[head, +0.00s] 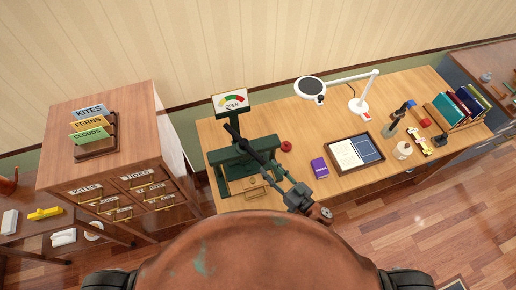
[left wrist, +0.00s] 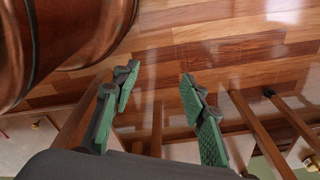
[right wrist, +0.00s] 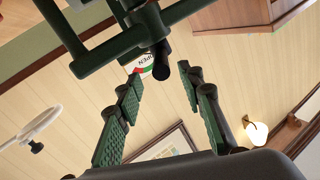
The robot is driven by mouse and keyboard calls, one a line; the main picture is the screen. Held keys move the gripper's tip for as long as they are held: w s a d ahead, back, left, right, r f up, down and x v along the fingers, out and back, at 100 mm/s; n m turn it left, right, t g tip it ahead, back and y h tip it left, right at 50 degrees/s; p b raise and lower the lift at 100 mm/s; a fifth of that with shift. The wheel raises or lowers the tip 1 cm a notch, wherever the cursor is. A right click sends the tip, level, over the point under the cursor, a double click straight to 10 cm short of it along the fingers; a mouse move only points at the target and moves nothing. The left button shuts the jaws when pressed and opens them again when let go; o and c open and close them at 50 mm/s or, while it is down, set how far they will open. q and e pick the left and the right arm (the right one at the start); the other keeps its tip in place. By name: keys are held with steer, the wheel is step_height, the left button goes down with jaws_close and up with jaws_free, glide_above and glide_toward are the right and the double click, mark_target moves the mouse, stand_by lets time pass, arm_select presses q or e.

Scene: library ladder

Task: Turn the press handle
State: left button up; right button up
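The dark green press (head: 232,170) stands at the left end of the wooden desk. Its dark press handle (head: 241,141) slants across the top, and dark bars of it cross the upper left of the right wrist view (right wrist: 110,47). My right gripper (head: 270,168) is at the handle's near side in the head view. In the right wrist view (right wrist: 162,76) its fingers are apart, with a bar end just beyond the tips; contact is unclear. My left gripper (left wrist: 160,78) is open and empty above the floor, outside the head view. A gauge sign (head: 232,102) behind the press reads OPEN.
A white lamp (head: 358,104) stands behind. A drawer cabinet (head: 150,125) is to the left, with floor between it and the desk.

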mark_target(263, 161)
steer(key=x, duration=0.4)
steer(key=shift+w+a+r+p, duration=0.2)
steer(key=shift+a+p, duration=0.1)
steer(key=shift+x, duration=1.3)
steer(key=shift+f, duration=0.15)
steer(key=c, duration=0.7)
jaws_close()
arm_select(q)
steer(key=shift+s+a+r, duration=0.1)
steer(key=shift+s+r, duration=0.1)
steer(key=shift+s, duration=0.35)
steer(key=shift+s+r, duration=0.2)
steer(key=shift+s, duration=0.3)
steer(key=shift+w, duration=0.15)
